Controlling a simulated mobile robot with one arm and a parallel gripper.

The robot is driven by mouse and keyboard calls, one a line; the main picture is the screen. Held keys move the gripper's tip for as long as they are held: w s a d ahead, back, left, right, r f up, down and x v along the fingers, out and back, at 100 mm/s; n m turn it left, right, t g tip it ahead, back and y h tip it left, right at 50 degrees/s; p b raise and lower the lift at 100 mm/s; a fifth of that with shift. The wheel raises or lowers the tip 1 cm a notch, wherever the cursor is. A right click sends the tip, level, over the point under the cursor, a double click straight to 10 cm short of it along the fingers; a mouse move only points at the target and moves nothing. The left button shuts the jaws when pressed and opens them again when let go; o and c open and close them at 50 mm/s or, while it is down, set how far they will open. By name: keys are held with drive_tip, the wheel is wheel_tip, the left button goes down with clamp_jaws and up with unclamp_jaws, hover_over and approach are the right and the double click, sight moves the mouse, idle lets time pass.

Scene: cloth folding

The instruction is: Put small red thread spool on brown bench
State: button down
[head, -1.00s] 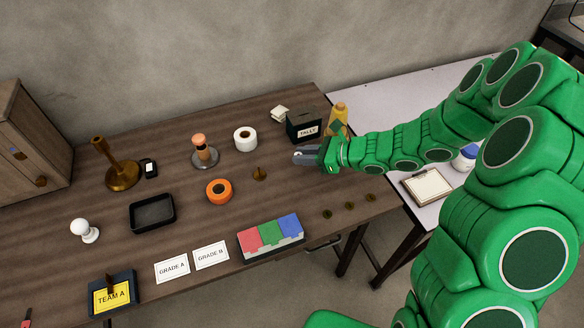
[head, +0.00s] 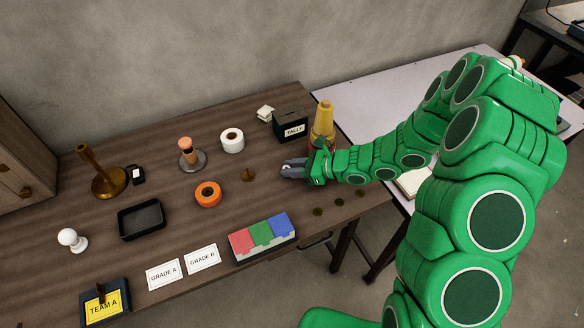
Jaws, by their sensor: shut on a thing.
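The brown bench (head: 75,195) runs along the wall with its wooden top in view. My gripper (head: 287,167) is over the bench's right part, fingers pointing left. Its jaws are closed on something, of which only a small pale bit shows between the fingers. I cannot make out a red spool in the jaws. A tall yellow cone-like thing (head: 323,117) stands behind the gripper, with red showing lower down, partly hidden by the arm. I cannot tell whether the red belongs to it.
The bench holds an orange roll (head: 208,194), a white roll (head: 232,140), a black tray (head: 141,219), a TALLY box (head: 291,125) and a red, green and blue block (head: 263,236). Bare wood lies between them. A pale table (head: 390,93) adjoins at right.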

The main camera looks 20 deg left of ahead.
drive_tip(key=shift+f, duration=0.1)
drive_tip(key=c, duration=1)
unclamp_jaws()
drive_tip(key=shift+o, duration=0.2)
drive_tip(key=shift+v, duration=6.05)
